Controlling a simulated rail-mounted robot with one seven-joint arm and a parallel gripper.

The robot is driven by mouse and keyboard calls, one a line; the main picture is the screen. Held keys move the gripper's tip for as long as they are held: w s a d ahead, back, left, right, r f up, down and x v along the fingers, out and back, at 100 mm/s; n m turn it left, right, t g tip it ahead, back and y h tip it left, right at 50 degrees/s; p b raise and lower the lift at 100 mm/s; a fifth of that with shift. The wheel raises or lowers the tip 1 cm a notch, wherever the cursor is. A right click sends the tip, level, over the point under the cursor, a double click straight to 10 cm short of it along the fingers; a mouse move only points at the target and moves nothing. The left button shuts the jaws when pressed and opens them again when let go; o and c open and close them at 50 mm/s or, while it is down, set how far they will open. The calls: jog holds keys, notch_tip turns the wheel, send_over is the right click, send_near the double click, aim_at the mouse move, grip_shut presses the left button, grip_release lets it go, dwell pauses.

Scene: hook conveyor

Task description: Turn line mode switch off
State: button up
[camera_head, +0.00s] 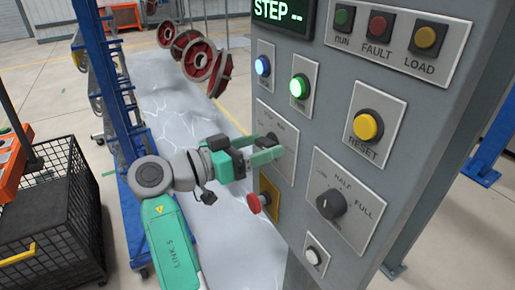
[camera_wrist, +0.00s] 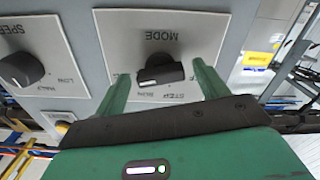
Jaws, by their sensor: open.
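The line mode switch is a black rotary knob (camera_wrist: 160,76) on a pale plate marked MODE, which appears upside down in the wrist view. A white mark shows at the knob's lower left end, by the RUN label; STEP is also readable, and another label is partly hidden behind a finger. My gripper (camera_wrist: 161,80) is open, with one green finger on each side of the knob. I cannot tell whether they touch it. In the head view my gripper (camera_head: 268,150) is at the panel and partly covers the mode plate (camera_head: 287,133).
The grey panel also carries a speed knob (camera_head: 331,204), a yellow RESET button (camera_head: 367,126), lit green (camera_head: 299,87) and blue (camera_head: 262,66) buttons, and a red mushroom button (camera_head: 257,202) just below my gripper. The display (camera_head: 283,12) reads STEP. A black crate (camera_head: 50,215) stands left.

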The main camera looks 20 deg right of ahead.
jog(key=c, duration=1)
